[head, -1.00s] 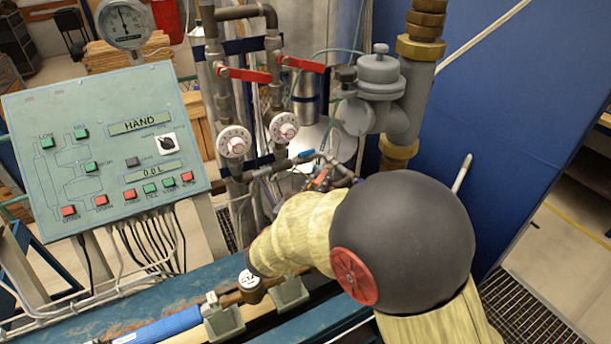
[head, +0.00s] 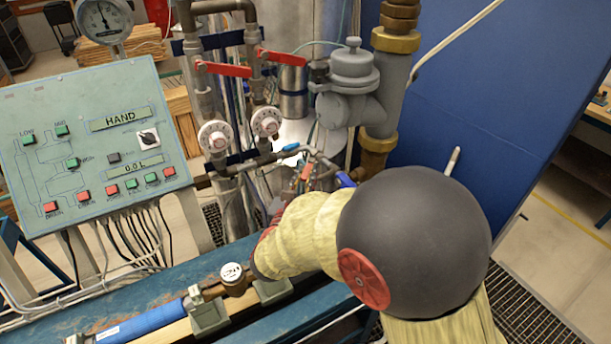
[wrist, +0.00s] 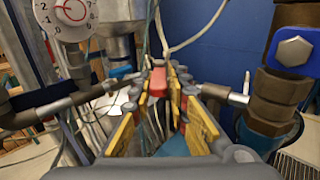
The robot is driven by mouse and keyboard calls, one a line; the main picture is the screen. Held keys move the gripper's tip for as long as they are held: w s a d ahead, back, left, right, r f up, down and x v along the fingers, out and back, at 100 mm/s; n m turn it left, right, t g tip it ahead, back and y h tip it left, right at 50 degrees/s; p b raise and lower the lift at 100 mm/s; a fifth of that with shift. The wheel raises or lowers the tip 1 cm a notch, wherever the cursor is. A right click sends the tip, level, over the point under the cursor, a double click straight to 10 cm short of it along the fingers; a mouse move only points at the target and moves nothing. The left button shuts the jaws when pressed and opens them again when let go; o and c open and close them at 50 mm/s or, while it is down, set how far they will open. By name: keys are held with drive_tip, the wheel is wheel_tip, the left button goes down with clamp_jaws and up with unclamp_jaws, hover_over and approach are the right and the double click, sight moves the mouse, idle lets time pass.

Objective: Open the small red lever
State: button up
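The small red lever (head: 306,172) is on the thin pipework right of the two white dials in the head view. In the wrist view a red piece that looks like this lever (wrist: 158,78) shows at the far end of the gap between my fingers. My gripper (wrist: 166,92) has yellow-padded fingers standing apart, one on each side of the red piece. Whether a pad touches it, I cannot tell. In the head view my own arm hides most of the gripper.
Two larger red levers (head: 222,69) (head: 282,58) sit higher on the vertical pipes. A blue-handled valve (head: 290,148) is close to the small lever. A thick grey pipe with brass fittings (head: 376,142) stands to the right. The green control panel (head: 95,140) is at left.

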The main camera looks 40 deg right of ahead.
drive_tip(key=o, duration=0.4)
drive_tip(key=shift+a, duration=0.1)
drive_tip(key=v, duration=1.2)
